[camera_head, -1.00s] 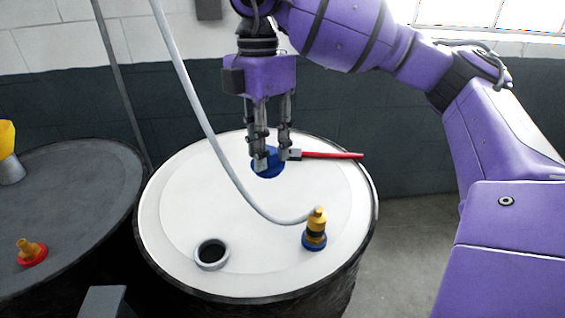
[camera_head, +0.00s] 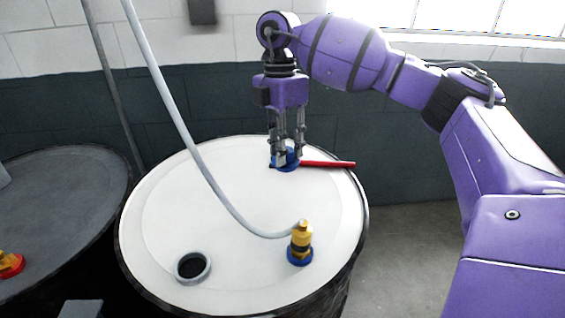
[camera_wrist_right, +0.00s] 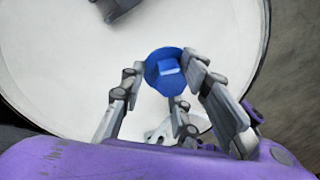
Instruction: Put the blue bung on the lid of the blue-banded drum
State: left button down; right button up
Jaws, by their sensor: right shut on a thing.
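My right gripper (camera_head: 287,155) is shut on the blue bung (camera_head: 288,166), over the far part of the pale lid (camera_head: 225,200). The right wrist view shows the bung (camera_wrist_right: 167,72) as a blue disc with a raised tab between the fingers. I cannot tell whether its underside touches the lid. No blue band shows on the drum's side; a brass fitting with a blue base (camera_head: 300,252) stands on its lid at the near right. My left gripper cannot be made out.
A red-handled tool (camera_head: 328,164) lies on the lid beside the bung, partly hidden. An open grey-rimmed hole (camera_head: 193,267) is at the near left. A pale hose (camera_head: 195,155) reaches the brass fitting. A dark drum (camera_head: 60,195) with a red-based fitting (camera_head: 10,265) stands left.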

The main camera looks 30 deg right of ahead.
jog(key=f, duration=0.1)
jog(key=w+d+f, duration=0.1)
jog(key=w+f, duration=0.1)
jog(key=shift+d, duration=0.3)
jog(key=shift+w+d+f, duration=0.1)
jog(key=shift+f, duration=0.8)
jog(key=shift+w+d+f, duration=0.1)
jog(key=shift+f, duration=0.8)
jog(key=shift+s+f, duration=0.1)
jog(key=shift+f, duration=0.05)
jog(key=o, duration=1.1)
jog(key=r, duration=0.4)
jog(key=w+r, duration=0.1)
jog(key=r, duration=0.7)
jog(key=shift+w+d+r+b, duration=0.1)
jog(key=shift+w+d+b, duration=0.25)
